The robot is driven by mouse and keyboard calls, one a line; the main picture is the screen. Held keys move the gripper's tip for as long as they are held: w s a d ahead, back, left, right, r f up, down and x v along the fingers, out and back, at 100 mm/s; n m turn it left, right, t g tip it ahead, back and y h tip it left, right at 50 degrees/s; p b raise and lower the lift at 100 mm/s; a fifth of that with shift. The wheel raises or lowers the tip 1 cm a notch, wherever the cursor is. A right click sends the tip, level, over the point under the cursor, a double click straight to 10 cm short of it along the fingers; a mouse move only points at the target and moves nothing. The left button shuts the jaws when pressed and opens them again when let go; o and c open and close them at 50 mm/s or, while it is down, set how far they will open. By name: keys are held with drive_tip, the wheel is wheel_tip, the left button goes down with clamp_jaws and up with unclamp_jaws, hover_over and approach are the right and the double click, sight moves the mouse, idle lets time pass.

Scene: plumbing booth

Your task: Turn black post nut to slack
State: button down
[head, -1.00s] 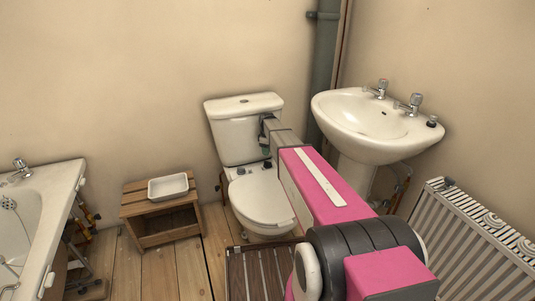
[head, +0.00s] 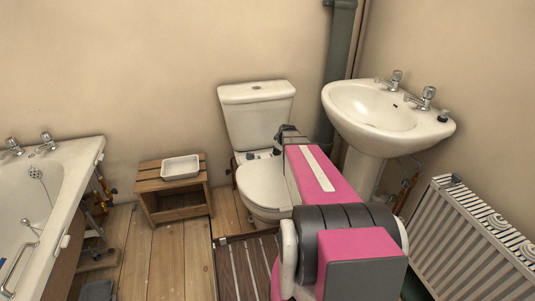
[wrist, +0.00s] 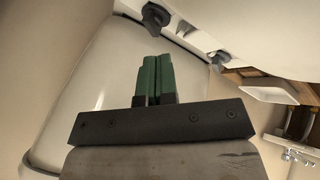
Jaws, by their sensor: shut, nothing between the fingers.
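Two dark post nuts show at the toilet hinge. In the wrist view one nut (wrist: 155,15) is at the top, just beyond my fingertips, and the other nut (wrist: 218,58) is to the right. In the head view a dark nut (head: 250,156) shows at the back of the white toilet seat (head: 264,188), below the cistern (head: 256,115). My gripper (wrist: 154,60) has green fingers pressed together with nothing between them. The fingers appear apart from both nuts. In the head view my arm hides the fingertips and part of the seat.
A basin (head: 385,110) stands right of the toilet, with a radiator (head: 470,235) farther right. A wooden stool (head: 150,185) with a white tray (head: 181,167) stands left. A bath (head: 45,190) is at far left.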

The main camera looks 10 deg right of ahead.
sight(277, 153)
drive_tip(key=shift+s+r, duration=0.1)
drive_tip(key=shift+s, duration=0.1)
drive_tip(key=shift+w+f, duration=0.3)
drive_tip(key=shift+w, duration=0.05)
drive_tip(key=x, duration=0.9)
drive_tip(key=shift+w, duration=0.15)
drive_tip(key=shift+d, duration=0.1)
